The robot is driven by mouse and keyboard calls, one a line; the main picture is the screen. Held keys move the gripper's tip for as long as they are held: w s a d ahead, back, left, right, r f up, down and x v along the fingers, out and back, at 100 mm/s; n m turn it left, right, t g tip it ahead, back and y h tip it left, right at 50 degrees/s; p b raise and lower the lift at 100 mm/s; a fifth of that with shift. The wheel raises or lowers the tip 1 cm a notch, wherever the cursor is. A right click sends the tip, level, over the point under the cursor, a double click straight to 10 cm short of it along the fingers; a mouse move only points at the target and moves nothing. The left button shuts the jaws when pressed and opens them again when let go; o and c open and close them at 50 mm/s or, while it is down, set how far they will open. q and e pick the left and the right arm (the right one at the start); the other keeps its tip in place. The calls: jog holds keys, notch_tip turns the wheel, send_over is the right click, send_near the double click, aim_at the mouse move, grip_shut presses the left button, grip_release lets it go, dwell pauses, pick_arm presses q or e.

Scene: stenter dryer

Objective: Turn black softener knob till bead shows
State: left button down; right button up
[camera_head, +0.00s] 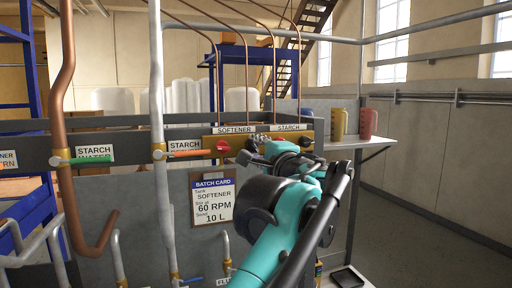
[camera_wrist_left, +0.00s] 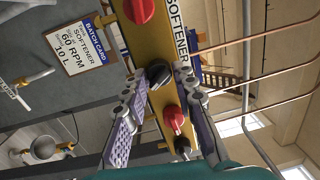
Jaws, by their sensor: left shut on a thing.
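The black softener knob (camera_wrist_left: 158,74) sits on the yellow panel (camera_wrist_left: 138,45), below a red knob (camera_wrist_left: 138,10) in the left wrist view. My left gripper (camera_wrist_left: 159,76) has its fingertips on either side of the black knob and is shut on it. In the head view my left gripper (camera_head: 264,146) is at the panel, right of the red softener knob (camera_head: 222,145), and hides the black knob. The SOFTENER label (camera_head: 233,129) is above it. I cannot make out any bead. My right gripper is not in view.
Another red knob (camera_wrist_left: 173,117) and black knob (camera_wrist_left: 182,148) lie further along the panel, between my fingers in the wrist view. The batch card (camera_head: 213,201) hangs below the panel. A yellow jug (camera_head: 339,124) and red jug (camera_head: 368,123) stand on a shelf at right.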

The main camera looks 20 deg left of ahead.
pick_arm(q)
jog(key=m, duration=0.6)
jog(key=shift+f+t+p, duration=0.15)
jog(key=shift+t+p, duration=0.15)
jog(key=m+h, duration=0.1)
jog(key=m, duration=0.5)
jog(key=shift+p, duration=0.3)
dwell(0.5)
jog(key=c, duration=1.2)
grip_release()
jog(key=shift+a, duration=0.1)
jog(key=v, duration=1.2)
jog(key=shift+f, duration=0.15)
jog(key=shift+s, duration=0.1)
